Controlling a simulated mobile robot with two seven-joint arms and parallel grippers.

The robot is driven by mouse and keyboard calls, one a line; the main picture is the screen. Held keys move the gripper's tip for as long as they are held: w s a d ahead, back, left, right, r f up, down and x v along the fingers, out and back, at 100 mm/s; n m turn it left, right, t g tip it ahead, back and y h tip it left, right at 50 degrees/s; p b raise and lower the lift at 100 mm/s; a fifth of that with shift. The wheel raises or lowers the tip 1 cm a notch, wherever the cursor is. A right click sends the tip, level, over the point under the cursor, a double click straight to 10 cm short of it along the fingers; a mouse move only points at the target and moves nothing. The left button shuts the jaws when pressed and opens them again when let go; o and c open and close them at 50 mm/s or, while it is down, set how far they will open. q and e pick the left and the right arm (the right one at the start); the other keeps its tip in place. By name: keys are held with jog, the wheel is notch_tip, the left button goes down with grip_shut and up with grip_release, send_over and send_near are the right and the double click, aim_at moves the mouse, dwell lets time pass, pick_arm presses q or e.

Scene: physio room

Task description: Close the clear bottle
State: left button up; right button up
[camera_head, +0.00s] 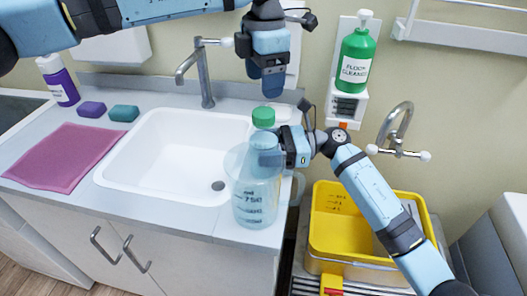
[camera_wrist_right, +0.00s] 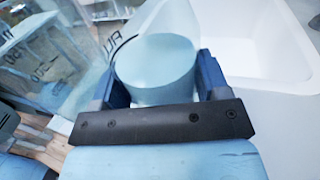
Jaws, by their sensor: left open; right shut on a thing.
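The clear bottle (camera_head: 265,160) is pale blue and see-through, upright at the counter's right front corner. Its lower part overlaps a clear measuring jug (camera_head: 254,207) with dark marks. A green cap (camera_head: 264,117) shows at the bottle's top; I cannot tell whether it is seated. My right gripper (camera_head: 279,147) comes from the right and is shut on the bottle below the cap. In the right wrist view the pale bottle (camera_wrist_right: 155,72) sits between the dark blue fingers (camera_wrist_right: 155,88). My left gripper (camera_head: 268,88) is open and empty, pointing down just above the cap.
A white sink (camera_head: 150,180) with a tap (camera_head: 204,85) lies left of the bottle. A pink mat (camera_head: 65,157) and two sponges are farther left. A green floor cleaner bottle (camera_head: 356,60) is on the wall. A yellow bucket (camera_head: 322,225) stands at right.

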aim_at(263, 112)
pick_arm(q)
jog(key=shift+r+n, duration=0.25)
jog(key=shift+n, duration=0.85)
jog(key=shift+f, duration=4.05)
jog(key=c, duration=0.9)
jog(key=shift+c, duration=0.2)
jog(key=o, duration=1.1)
